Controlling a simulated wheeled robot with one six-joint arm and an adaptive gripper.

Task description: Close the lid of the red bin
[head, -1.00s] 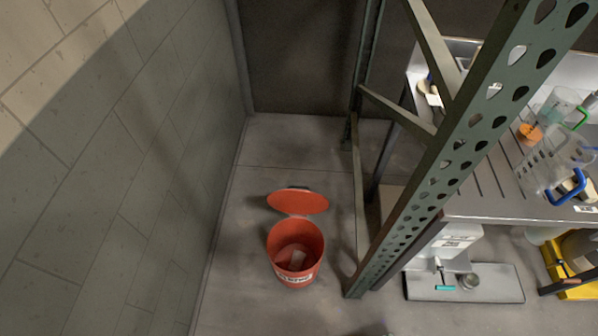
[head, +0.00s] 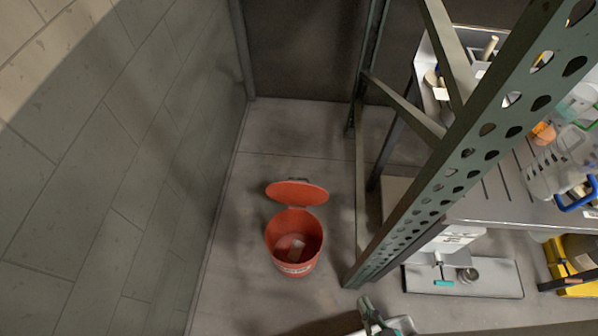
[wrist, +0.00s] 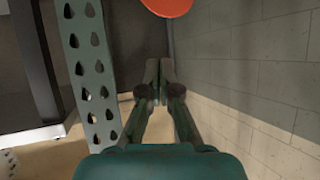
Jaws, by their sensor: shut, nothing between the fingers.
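The red bin (head: 277,255) stands upright on the floor between the wall and the rack. Its lid (head: 297,193) is open, tilted up at the far side of the rim. Something pale lies inside the bin. My gripper (head: 367,303) shows at the bottom edge of the head view, in front of the bin, to its right and apart from it. In the wrist view my gripper (wrist: 160,66) is shut and empty, its fingertips together. A rounded red surface (wrist: 167,6) shows beyond them at the top edge, probably the lid; the rest is cut off.
A green perforated rack post (head: 440,165) rises right of the bin. A block wall (head: 130,180) runs along the left. A bench with glassware (head: 510,205) stands at the right. The floor (head: 240,300) around the bin's front is clear.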

